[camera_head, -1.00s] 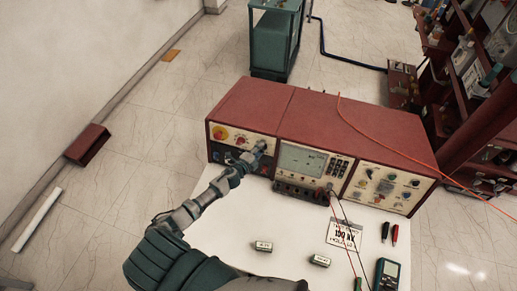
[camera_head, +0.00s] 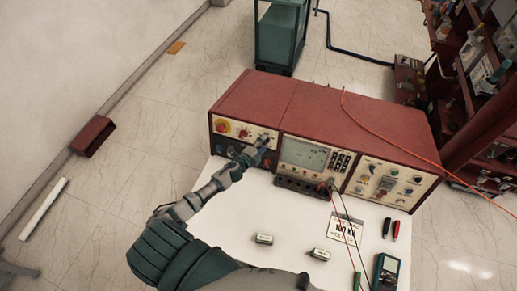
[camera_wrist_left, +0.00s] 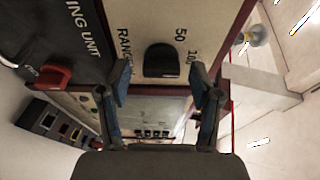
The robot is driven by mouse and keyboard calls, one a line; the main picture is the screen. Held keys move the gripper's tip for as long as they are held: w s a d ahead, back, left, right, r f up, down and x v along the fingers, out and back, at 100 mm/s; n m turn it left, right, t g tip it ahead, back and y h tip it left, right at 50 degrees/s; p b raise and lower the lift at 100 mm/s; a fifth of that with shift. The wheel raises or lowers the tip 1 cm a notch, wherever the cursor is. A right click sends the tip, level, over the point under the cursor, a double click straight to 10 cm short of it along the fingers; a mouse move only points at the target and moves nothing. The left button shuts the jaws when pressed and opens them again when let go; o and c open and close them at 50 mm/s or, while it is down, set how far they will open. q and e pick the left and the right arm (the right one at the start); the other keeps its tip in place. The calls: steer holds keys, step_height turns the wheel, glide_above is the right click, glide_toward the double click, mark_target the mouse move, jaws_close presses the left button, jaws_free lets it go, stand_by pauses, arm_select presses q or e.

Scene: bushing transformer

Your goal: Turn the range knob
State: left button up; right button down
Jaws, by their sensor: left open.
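The range knob (camera_wrist_left: 161,61) is a black, rounded knob on a cream panel, with "RANGE", "50" and "100" printed around it in the left wrist view. My left gripper (camera_wrist_left: 160,72) is open, with one blue-grey finger on each side of the knob. Gaps show between the fingers and the knob; I cannot tell whether the fingertips reach its depth. In the head view my left gripper (camera_head: 262,145) is at the left section of the red instrument console (camera_head: 330,112) and largely covers the knob. My right gripper is not in view.
The console stands on a white table (camera_head: 225,225). Two small blocks (camera_head: 264,239), a sign card (camera_head: 345,229), probes (camera_head: 391,229) and a meter (camera_head: 387,272) lie on the table. Red and dark leads run from the console.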

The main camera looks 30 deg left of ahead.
arm_select(q)
steer(key=v, duration=1.1)
steer(key=shift+d, duration=0.2)
steer(key=shift+s+a+f, duration=0.1)
